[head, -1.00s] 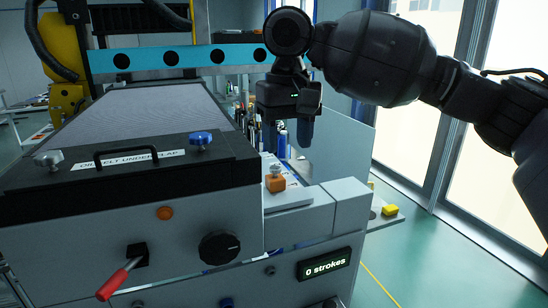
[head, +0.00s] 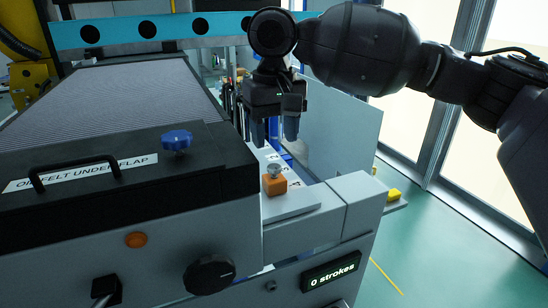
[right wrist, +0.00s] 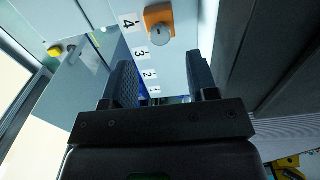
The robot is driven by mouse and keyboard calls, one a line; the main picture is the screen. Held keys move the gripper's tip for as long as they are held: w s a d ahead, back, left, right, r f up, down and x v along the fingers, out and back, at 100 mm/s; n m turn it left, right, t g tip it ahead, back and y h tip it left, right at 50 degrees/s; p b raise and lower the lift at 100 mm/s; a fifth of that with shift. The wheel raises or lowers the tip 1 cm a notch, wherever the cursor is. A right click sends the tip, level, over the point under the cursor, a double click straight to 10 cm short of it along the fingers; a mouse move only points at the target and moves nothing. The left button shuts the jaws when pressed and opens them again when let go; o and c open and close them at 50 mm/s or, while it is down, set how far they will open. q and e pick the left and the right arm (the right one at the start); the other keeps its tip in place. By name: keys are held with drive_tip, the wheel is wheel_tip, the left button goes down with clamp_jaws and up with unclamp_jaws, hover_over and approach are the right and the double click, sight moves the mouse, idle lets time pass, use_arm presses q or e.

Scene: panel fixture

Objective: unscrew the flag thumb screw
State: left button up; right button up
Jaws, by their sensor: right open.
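A silver thumb screw (head: 273,169) stands upright on an orange block (head: 274,186) at the right side of the machine. I take it for the flag thumb screw. My right gripper (head: 275,138) points down with its fingers apart. In the head view it appears just above the screw, with a gap between them. In the right wrist view the screw (right wrist: 155,33) and block (right wrist: 158,17) show beyond the open fingers (right wrist: 160,65), nearly in line with the gap between them. Nothing is held. My left gripper is not in view.
A blue knob (head: 177,140) and a black handle (head: 75,172) sit on the black flap. A black dial (head: 209,275) and a "0 strokes" display (head: 332,270) are on the front. Numbers (right wrist: 140,52) mark the surface beside the block.

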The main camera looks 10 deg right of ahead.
sight(274, 166)
wheel_tip(274, 166, down, 6)
drive_tip(key=shift+w+r, duration=0.1)
idle(0.4)
drive_tip(key=c, duration=0.9)
